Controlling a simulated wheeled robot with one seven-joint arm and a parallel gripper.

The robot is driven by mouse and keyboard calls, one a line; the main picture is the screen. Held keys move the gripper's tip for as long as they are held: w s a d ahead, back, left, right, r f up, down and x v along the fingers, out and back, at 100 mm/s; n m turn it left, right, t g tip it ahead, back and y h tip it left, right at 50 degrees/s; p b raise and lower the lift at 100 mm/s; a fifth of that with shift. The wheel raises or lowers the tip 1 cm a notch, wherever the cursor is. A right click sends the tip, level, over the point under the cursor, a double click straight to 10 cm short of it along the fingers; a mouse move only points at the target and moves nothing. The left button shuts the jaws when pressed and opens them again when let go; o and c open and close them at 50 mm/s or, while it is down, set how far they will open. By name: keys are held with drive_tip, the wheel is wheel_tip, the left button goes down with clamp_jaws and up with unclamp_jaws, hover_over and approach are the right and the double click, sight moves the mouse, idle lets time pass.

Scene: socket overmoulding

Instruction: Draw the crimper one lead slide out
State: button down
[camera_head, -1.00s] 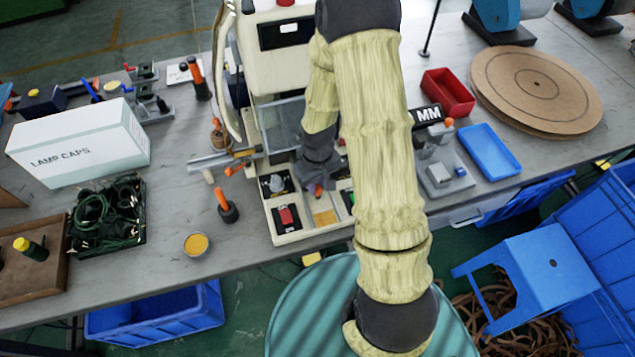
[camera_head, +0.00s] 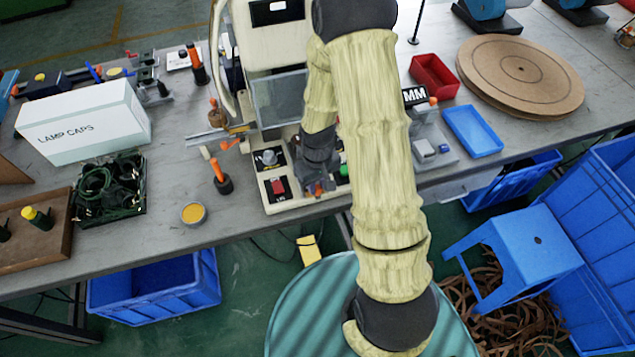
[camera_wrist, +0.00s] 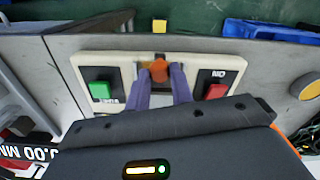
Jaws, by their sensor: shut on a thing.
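The crimper (camera_head: 283,30) is a cream machine at the middle of the bench, with a clear guard and a low base. My gripper (camera_head: 318,189) is down at the front of that base, between the red button and the green button. In the wrist view my gripper (camera_wrist: 160,75) has its two purple-grey fingers shut on an orange knob (camera_wrist: 159,70), which I take for the lead slide's handle. The knob sits near the base's front edge. The slide under it is mostly hidden by the fingers and wrist.
The red button (camera_wrist: 215,91) and green button (camera_wrist: 101,91) flank the fingers closely. An orange-tipped tool (camera_head: 221,178) and a yellow-filled round tin (camera_head: 193,213) stand left of the base. A blue tray (camera_head: 473,132) lies right.

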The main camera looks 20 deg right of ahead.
drive_tip(key=shift+s, duration=0.3)
drive_tip(key=c, duration=1.2)
unclamp_jaws()
drive_tip(key=shift+s, duration=0.15)
drive_tip(key=shift+w+r, duration=0.2)
drive_tip(key=shift+r, duration=0.3)
wheel_tip(320, 180, up, 16)
drive_tip(key=shift+s+r+p, duration=0.15)
drive_tip(key=shift+r+p, duration=0.05)
drive_tip(key=shift+p, duration=0.1)
